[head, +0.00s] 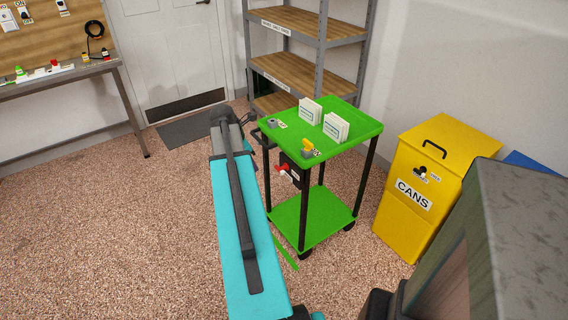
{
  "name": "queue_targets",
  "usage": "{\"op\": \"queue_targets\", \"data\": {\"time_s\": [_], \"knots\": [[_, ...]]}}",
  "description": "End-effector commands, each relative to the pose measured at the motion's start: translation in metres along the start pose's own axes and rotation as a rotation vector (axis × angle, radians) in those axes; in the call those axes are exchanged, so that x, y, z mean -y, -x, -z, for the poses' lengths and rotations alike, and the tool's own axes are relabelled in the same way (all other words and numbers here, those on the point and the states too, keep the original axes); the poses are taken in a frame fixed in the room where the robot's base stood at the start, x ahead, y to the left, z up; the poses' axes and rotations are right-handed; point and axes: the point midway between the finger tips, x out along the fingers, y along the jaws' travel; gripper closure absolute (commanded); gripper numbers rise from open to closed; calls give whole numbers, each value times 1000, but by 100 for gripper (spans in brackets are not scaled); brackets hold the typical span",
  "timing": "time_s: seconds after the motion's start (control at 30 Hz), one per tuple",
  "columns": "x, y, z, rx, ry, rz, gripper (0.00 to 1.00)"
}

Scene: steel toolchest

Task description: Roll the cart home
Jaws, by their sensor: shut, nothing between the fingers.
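The cart has a green top tray (283,143) and a green lower shelf (315,217) on black posts with dark casters. A dark handle (262,136) is on its left end. A dark box with a red lever (282,170) is fixed under the tray's near left corner. My gripper (249,122) is shut and empty, close to the handle at the cart's left. My own arm partly hides it, and I cannot tell whether it touches the handle. A green strip (286,253) lies on the floor by the cart's near left wheel.
Two white holders (336,128), a yellow item (307,147) and a small grey item (273,123) stand on the tray. A yellow CANS bin (412,190) is right of the cart, shelving (318,60) behind. A workbench (75,72) is at left. Floor (110,220) at left is clear.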

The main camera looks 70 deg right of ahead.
Motion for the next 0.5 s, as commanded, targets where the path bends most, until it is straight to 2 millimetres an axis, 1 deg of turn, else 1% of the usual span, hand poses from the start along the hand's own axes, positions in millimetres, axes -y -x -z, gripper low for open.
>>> {"op": "queue_targets", "data": {"time_s": [0.03, 0.1, 0.2, 0.33, 0.5], "knots": [[0, 7, -20, 10, 9, -3, 100], [3, 14, -39, 22, 29, -5, 100], [5, 22, -58, 35, 50, -6, 100], [7, 26, -68, 41, 62, -5, 100], [8, 26, -68, 42, 64, -5, 100]]}}
